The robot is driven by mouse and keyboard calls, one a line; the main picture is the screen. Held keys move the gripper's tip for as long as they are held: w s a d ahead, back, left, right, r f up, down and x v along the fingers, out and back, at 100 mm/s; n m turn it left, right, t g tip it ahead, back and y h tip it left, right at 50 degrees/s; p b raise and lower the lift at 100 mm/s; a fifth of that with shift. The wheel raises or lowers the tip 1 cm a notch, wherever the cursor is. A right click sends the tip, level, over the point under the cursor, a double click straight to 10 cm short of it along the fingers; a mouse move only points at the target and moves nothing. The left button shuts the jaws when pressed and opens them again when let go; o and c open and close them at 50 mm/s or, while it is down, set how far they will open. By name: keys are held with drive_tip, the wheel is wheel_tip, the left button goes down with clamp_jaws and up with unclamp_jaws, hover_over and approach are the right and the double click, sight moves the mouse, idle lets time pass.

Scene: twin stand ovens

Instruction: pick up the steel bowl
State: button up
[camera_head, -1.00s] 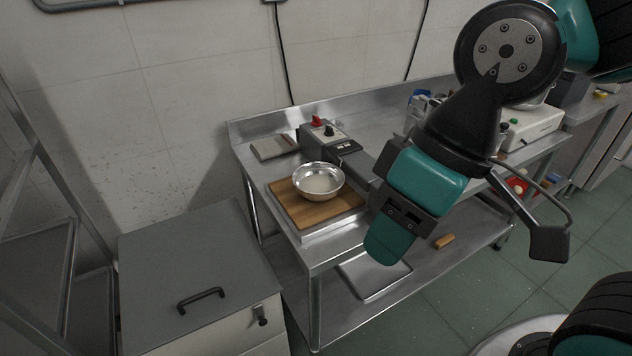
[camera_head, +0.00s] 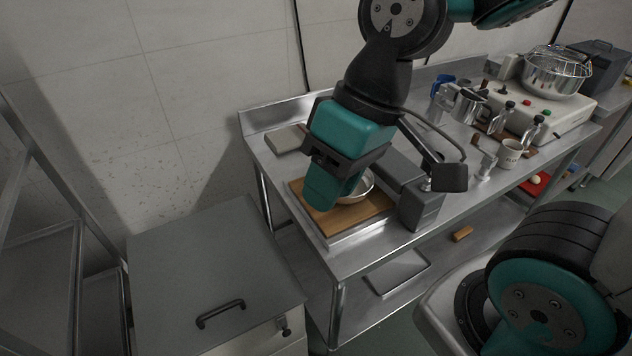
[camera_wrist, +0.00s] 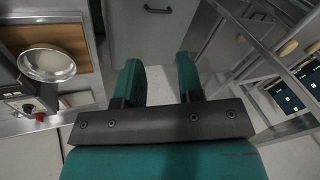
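The steel bowl (camera_head: 359,189) stands upright on a wooden board at the left end of the steel table. In the head view my gripper (camera_head: 332,200) hides most of it. In the wrist view the whole bowl (camera_wrist: 47,66) shows at the far left, well to the side of my fingers. The bowl looks empty inside. In the wrist view my gripper (camera_wrist: 160,82) is open, with two teal fingers apart and nothing between them. It is above the board area and apart from the bowl.
The wooden board (camera_head: 318,216) lies on a flat base near the table's front edge. A grey box-like device (camera_head: 418,205) stands right of it. A grey cabinet (camera_head: 205,265) stands in front left.

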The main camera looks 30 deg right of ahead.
drive_tip(key=w+d+f+m+p, duration=0.2)
drive_tip(key=w+d+m, duration=0.45)
drive_tip(key=w, duration=0.25)
drive_tip(key=m+t+h+p, duration=0.2)
drive_tip(key=m+h+p, duration=0.15)
drive_tip(key=m, duration=0.85)
approach(368, 190)
drive_tip(key=shift+w+d+p+x, duration=0.1)
drive_tip(key=shift+p+x, duration=1.25)
drive_tip(key=shift+x, duration=1.35)
drive_tip(key=shift+w+d+p+x, duration=0.15)
drive_tip(key=shift+p+x, duration=1.15)
drive_tip(key=shift+x, duration=1.45)
drive_tip(key=shift+r, duration=0.1)
clamp_jaws()
